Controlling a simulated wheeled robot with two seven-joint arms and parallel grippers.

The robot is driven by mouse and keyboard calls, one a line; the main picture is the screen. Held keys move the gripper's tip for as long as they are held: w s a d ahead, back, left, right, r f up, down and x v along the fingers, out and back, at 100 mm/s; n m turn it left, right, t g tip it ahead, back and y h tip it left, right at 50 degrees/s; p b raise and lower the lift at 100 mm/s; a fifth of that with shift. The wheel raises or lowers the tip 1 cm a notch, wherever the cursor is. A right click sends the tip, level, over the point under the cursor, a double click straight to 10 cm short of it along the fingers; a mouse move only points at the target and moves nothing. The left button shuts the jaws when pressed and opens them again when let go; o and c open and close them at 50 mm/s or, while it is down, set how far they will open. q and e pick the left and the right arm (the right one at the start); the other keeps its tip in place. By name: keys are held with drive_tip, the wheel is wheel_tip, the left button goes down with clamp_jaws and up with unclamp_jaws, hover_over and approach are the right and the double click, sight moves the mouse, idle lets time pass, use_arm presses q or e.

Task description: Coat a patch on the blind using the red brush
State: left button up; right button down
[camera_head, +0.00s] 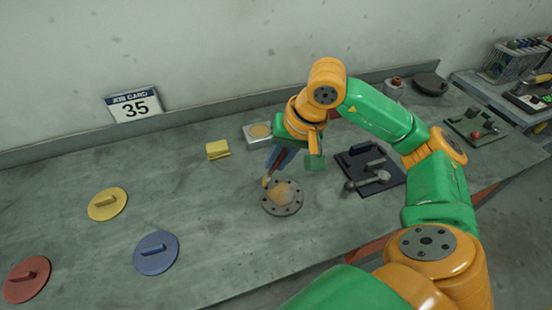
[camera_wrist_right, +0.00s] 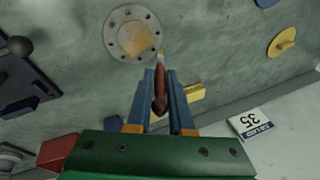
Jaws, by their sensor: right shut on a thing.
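The blind (camera_head: 297,208) is a round grey flange with bolt holes around its rim, lying flat on the bench. A yellowish-tan patch (camera_head: 286,192) covers much of its middle. My right gripper (camera_head: 272,170) is above the bench at the blind's back left edge, with blue fingers shut on the red brush. In the right wrist view the red brush (camera_wrist_right: 160,92) sits between the fingers, its pale tip at the rim of the blind (camera_wrist_right: 115,42). I cannot tell whether the tip touches it. My left gripper is not in view.
A grey box with a tan round top (camera_head: 251,139) and a yellow block (camera_head: 217,150) lie behind the blind. Yellow (camera_head: 108,204), blue (camera_head: 155,253) and red (camera_head: 27,279) handled discs lie left. A dark tray (camera_head: 357,163) with metal parts is close on the right.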

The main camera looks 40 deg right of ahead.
drive_tip(key=r+p, duration=0.1)
drive_tip(key=d+r, duration=0.1)
drive_tip(key=shift+r+p, duration=0.35)
drive_tip(key=shift+a+r+p, duration=0.2)
drive_tip(key=shift+r+p, duration=0.9)
drive_tip(key=shift+r, duration=0.5)
